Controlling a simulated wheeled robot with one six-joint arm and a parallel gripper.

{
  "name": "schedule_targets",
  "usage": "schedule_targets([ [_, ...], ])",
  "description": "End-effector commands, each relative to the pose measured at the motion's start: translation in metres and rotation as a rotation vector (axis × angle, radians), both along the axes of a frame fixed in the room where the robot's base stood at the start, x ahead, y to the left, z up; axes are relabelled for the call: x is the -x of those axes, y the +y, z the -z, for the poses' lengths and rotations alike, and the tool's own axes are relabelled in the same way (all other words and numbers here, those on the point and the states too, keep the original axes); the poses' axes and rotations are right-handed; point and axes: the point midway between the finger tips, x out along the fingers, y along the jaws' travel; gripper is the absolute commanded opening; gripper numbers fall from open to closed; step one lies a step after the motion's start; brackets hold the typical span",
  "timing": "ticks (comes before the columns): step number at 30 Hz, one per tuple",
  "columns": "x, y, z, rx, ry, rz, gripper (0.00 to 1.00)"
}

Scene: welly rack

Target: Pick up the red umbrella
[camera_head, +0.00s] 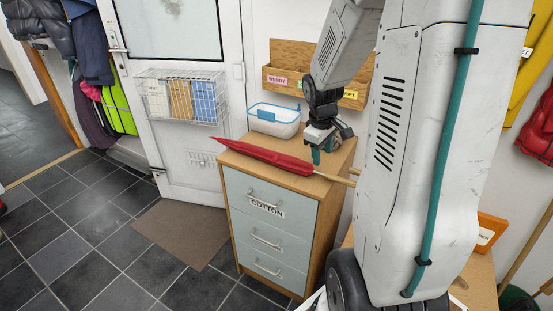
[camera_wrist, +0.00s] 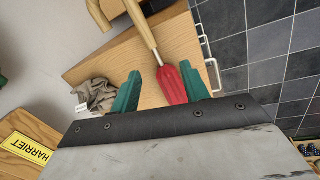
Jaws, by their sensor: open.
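The red umbrella (camera_head: 265,155) lies furled on top of the drawer cabinet (camera_head: 290,181). Its pointed tip reaches past the cabinet's left edge, and its wooden handle points right, partly hidden behind my arm. My gripper (camera_head: 323,153) is open and empty, close over the cabinet top beside the handle end of the red part. In the wrist view my gripper (camera_wrist: 160,72) has its teal fingers apart. The red umbrella (camera_wrist: 171,85) shows between them, nearer the right finger, which covers part of it. Whether a finger touches it I cannot tell.
A white and blue container (camera_head: 273,120) stands at the cabinet's back. A wooden wall rack (camera_head: 287,82) is behind it. The wrist view shows a crumpled grey-brown cloth (camera_wrist: 95,95) by the left finger. The tiled floor at left (camera_head: 60,240) is clear.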

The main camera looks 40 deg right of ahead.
Motion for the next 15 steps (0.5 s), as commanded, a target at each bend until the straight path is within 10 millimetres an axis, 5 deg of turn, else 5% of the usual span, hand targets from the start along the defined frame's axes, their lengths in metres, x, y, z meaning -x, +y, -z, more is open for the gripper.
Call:
schedule_targets([
  [4,0.0,-0.017,0.018,0.002,0.01,-0.014,0.45],
  [15,-0.002,-0.024,0.061,0.0,0.012,-0.019,0.45],
])
